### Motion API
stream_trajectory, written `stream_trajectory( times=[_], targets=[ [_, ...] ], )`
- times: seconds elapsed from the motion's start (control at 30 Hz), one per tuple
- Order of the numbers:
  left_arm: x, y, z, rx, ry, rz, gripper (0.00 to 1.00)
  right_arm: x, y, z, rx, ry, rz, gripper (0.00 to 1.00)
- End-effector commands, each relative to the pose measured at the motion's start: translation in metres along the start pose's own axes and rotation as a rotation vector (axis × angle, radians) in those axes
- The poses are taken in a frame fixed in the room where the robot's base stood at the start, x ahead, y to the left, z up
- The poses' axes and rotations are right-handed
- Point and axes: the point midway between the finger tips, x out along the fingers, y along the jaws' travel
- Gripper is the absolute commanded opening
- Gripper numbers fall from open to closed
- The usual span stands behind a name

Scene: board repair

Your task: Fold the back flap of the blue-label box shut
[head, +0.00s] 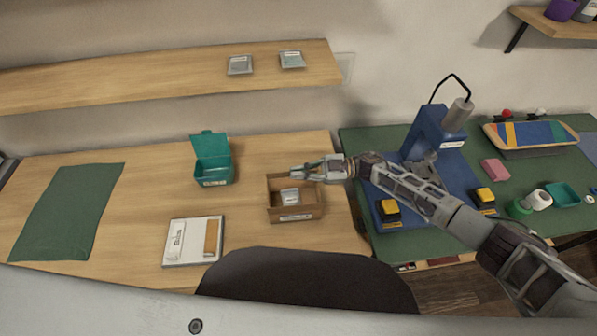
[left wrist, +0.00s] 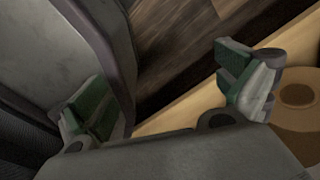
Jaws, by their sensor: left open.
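An open-topped brown box (head: 296,217) with a pale label on its front stands on the wooden table; the label's colour is too small to tell. A small grey packet (head: 290,196) lies inside it. My right gripper (head: 293,174) is over the box's back edge, coming from the right, and hides part of that edge and any back flap there. I cannot tell whether its fingers touch the box or are closed. My left gripper (left wrist: 170,95) shows only in the left wrist view, open and empty, with green finger pads.
A teal box (head: 213,170) with its lid up stands left of the brown box. A white tray (head: 193,241) and a green mat (head: 68,212) lie further left. A blue fixture (head: 425,140) stands on the green bench at right. Two packets lie on the shelf (head: 150,78).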

Motion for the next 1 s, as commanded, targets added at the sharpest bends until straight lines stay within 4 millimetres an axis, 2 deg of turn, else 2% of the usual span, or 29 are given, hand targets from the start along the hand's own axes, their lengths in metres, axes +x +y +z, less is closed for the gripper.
stream_trajectory(
  times=[0.1, 0.3, 0.57, 0.73, 1.0],
  targets=[
    [0.0, -0.001, -0.005, 0.0, 0.006, -0.001, 1.0, 0.0, 0.0, 0.0, 0.0, -0.001, 0.001, 0.0],
    [0.0, 0.001, 0.002, 0.0, -0.001, 0.001, 1.0, 0.0, 0.0, 0.0, 0.001, -0.001, 0.001, 0.24],
    [-0.001, 0.002, 0.016, 0.002, -0.019, 0.002, 1.0, 0.0, 0.0, 0.0, 0.001, -0.001, 0.0, 0.24],
    [-0.001, 0.001, 0.013, 0.002, -0.016, 0.001, 1.0, -0.003, 0.001, 0.0, 0.001, -0.001, 0.001, 0.24],
    [-0.001, 0.001, 0.011, 0.002, -0.013, 0.001, 1.0, -0.026, 0.0, 0.001, 0.002, -0.002, 0.002, 0.24]
  ],
)
